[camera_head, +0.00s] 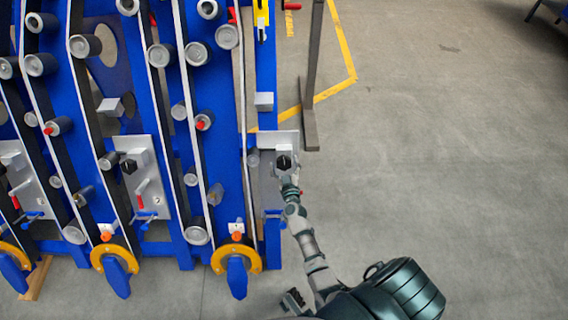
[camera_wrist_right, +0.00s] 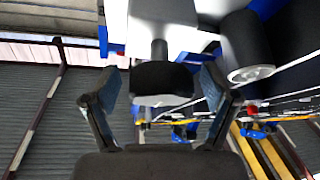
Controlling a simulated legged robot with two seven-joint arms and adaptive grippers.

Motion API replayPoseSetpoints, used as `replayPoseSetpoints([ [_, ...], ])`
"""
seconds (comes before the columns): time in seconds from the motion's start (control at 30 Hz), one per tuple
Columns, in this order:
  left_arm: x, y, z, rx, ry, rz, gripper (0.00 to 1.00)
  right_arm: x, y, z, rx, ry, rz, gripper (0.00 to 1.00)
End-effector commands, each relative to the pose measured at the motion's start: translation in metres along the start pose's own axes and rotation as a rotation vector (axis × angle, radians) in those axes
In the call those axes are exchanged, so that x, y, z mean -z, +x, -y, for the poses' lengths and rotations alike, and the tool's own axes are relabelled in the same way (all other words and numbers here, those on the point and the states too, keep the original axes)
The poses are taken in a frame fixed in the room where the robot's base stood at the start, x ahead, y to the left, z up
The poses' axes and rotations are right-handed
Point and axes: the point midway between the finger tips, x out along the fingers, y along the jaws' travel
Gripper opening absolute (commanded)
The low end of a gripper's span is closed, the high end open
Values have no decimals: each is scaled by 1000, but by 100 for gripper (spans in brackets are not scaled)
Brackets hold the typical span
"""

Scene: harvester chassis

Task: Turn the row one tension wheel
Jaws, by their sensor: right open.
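A black knob-like wheel (camera_head: 284,161) sits on a grey plate (camera_head: 262,188) at the right end of the blue chassis. My right gripper (camera_head: 288,178) is just in front of this wheel, its arm coming from the lower right. In the right wrist view the black wheel (camera_wrist_right: 162,79) on its short grey shaft lies between the two fingers of the right gripper (camera_wrist_right: 160,88). The fingers are open, one on each side, with gaps visible beside the wheel. A dark part low in the head view looks like my left gripper (camera_head: 293,298); its jaws are too small to read.
A similar black wheel (camera_head: 128,166) is on another plate further left. Rollers, belts and red-handled levers (camera_head: 140,195) crowd the blue frame. A dark upright post (camera_head: 311,90) stands behind the right end. The concrete floor (camera_head: 450,150) to the right is clear.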

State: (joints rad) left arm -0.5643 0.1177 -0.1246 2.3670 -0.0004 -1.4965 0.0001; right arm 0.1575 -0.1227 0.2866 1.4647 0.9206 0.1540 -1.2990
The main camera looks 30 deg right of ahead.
Motion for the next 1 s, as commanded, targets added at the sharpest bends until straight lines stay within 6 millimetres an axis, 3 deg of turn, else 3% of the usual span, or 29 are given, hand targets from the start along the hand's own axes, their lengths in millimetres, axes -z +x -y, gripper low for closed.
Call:
replayPoseSetpoints([
  [0.03, 0, 0, 0, 0, 0, 0, 85, 0, 0, 0, 0, 0, 0, 78],
  [0.2, 1, 0, 0, 0, 0, 0, 85, 0, 0, 0, 0, 0, 0, 35],
  [0.27, 1, 0, 0, 0, 0, 0, 85, 0, 0, 0, 0, 0, 0, 25],
  [0.43, 2, -2, 0, 1, 0, -7, 85, 1, 0, 1, -20, 34, 2, 25],
  [0.7, -1, 28, -1, -2, 2, 7, 85, 1, 0, 2, -129, 216, 1, 25],
  [0.97, -1, 30, -1, -2, 2, 6, 85, 0, -1, 2, -131, 223, 0, 25],
  [1.0, -2, 30, -1, -2, 2, 6, 85, 0, -1, 2, -131, 223, 0, 65],
])
